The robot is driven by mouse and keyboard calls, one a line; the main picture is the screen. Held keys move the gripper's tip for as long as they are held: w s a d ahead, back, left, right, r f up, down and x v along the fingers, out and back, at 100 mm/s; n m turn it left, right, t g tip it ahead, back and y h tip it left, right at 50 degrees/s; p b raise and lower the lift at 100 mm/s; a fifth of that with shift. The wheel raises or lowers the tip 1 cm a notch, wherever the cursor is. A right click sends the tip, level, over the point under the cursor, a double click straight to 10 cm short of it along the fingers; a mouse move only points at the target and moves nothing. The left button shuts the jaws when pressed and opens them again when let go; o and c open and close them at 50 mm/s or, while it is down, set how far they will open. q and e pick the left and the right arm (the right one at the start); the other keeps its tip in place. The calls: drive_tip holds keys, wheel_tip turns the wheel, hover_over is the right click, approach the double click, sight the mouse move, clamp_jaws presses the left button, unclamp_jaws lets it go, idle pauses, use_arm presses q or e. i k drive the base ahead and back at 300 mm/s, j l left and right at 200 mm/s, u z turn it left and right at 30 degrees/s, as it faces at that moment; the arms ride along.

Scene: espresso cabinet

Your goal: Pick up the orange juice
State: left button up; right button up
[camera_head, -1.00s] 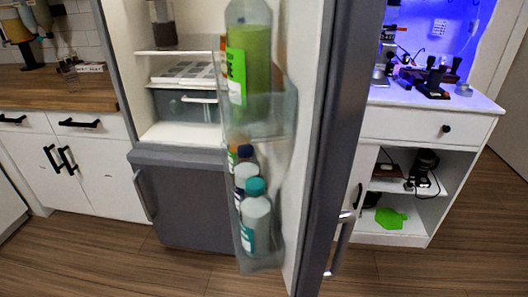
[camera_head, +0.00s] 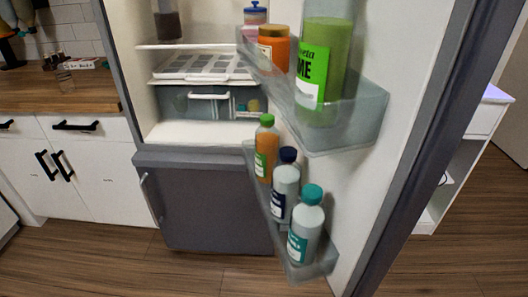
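An orange juice bottle (camera_head: 266,150) with a green cap stands upright in the lower door shelf (camera_head: 318,270) of the open fridge. It is the farthest in of the three bottles there. A bottle with a dark blue cap (camera_head: 286,187) stands beside it, and a bottle with a teal cap (camera_head: 306,225) stands nearest. The shelf wall hides the foot of the orange juice. Neither of my grippers shows in the head view.
The open fridge door (camera_head: 400,130) fills the right side. Its upper shelf (camera_head: 345,125) holds a green bottle (camera_head: 325,60) and an orange jar (camera_head: 273,50) above the juice. A wooden counter (camera_head: 60,95) stands left. The floor in front is clear.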

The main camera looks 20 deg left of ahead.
sight(266, 139)
drive_tip(key=j+z, duration=0.15)
drive_tip(key=j, duration=0.65)
drive_tip(key=j+z, duration=0.15)
drive_tip(key=j, duration=0.65)
drive_tip(key=k+j, duration=0.1)
drive_tip(key=j, duration=1.5)
drive_tip(key=i+j, duration=0.15)
drive_tip(key=j, duration=0.25)
drive_tip(key=i+l, duration=0.15)
drive_tip(key=l+z, duration=0.05)
